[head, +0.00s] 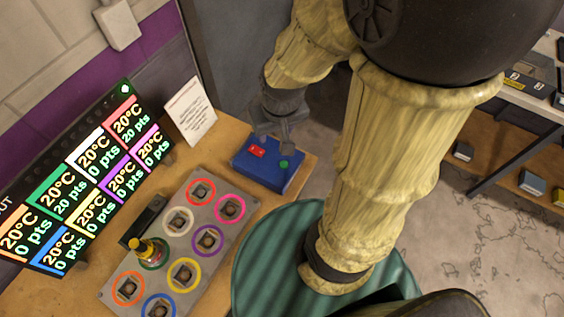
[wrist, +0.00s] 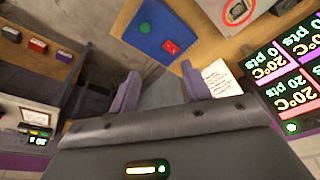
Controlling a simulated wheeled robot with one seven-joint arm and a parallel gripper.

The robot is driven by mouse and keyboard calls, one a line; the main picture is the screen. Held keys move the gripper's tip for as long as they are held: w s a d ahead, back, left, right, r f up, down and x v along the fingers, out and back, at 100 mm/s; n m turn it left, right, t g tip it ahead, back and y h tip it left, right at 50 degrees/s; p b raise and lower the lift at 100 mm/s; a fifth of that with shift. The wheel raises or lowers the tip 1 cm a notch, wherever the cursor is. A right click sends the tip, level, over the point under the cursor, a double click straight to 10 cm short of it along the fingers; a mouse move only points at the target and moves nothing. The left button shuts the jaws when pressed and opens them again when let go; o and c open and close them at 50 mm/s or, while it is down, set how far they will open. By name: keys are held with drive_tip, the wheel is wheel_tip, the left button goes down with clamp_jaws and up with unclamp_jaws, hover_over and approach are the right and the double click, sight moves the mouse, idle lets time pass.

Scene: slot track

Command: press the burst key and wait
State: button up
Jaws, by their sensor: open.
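A blue box (head: 268,175) sits on the wooden table's far right corner. It carries a red key (head: 257,151) and a round green button (head: 284,164); I cannot read any label on them. In the wrist view the red key (wrist: 170,46) and green button (wrist: 145,28) show on the blue box (wrist: 152,36), ahead of my fingers. My gripper (head: 276,137) is just behind and above the box in the head view. In the wrist view my gripper (wrist: 160,88) has its two fingers apart with nothing between them. No contact with the keys is visible.
A grey panel (head: 217,226) with coloured rings stands left of the box, with a yellow-topped piece (head: 147,248) on the green ring. A display (head: 85,190) reads 20°C in every cell, with 0 or 20 pts. A white notice (head: 190,112) stands behind. Shelves are at right.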

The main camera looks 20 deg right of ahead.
drive_tip(key=shift+c, duration=0.2)
clamp_jaws()
idle(1.7)
